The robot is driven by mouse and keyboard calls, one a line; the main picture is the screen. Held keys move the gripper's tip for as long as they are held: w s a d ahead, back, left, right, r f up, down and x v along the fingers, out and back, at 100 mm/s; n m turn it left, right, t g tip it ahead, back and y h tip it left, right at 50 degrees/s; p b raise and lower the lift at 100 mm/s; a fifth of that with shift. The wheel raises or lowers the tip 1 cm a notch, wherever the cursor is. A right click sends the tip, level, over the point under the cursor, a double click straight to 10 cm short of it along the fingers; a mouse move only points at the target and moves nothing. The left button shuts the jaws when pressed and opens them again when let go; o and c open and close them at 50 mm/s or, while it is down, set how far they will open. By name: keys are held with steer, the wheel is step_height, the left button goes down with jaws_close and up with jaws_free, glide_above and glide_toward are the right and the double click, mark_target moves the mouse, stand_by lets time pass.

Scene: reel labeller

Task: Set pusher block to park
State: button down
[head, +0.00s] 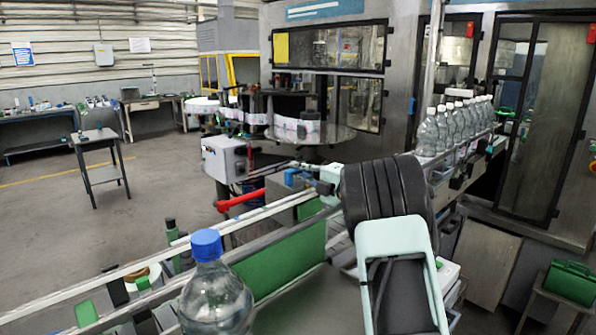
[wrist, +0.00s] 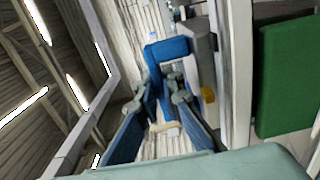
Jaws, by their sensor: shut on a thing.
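My gripper (head: 310,183) reaches over the machine's rail in the head view, just right of the red handle (head: 240,200). In the wrist view its blue fingers (wrist: 166,75) come together around a blue block-like piece (wrist: 168,48), which I take for the pusher block. The same blue piece appears small at the gripper's tip in the head view (head: 292,177). The gripper is shut on it. A grey machine part (wrist: 202,62) lies just right of the fingertips. My arm hides part of the rail, and I cannot make out a park mark.
A blue-capped bottle (head: 214,290) stands close at the front. A row of clear bottles (head: 455,125) stands on the conveyor at right. A green panel (head: 285,255) runs below the rail. A label web (head: 290,128) passes behind the gripper. Open floor lies to the left.

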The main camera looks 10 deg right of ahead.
steer(key=shift+d, duration=0.1)
steer(key=w+d, duration=0.2)
steer(key=d, duration=0.1)
steer(key=shift+w+d, duration=0.2)
steer(key=shift+d, duration=0.05)
steer(key=shift+w+d, duration=0.1)
steer(key=shift+d, duration=0.05)
steer(key=shift+r, duration=0.2)
steer(key=c, duration=2.3)
jaws_free()
steer(key=shift+w+d+f, duration=0.1)
steer(key=shift+d, duration=0.1)
steer(key=shift+c, duration=0.2)
steer(key=shift+a, duration=0.1)
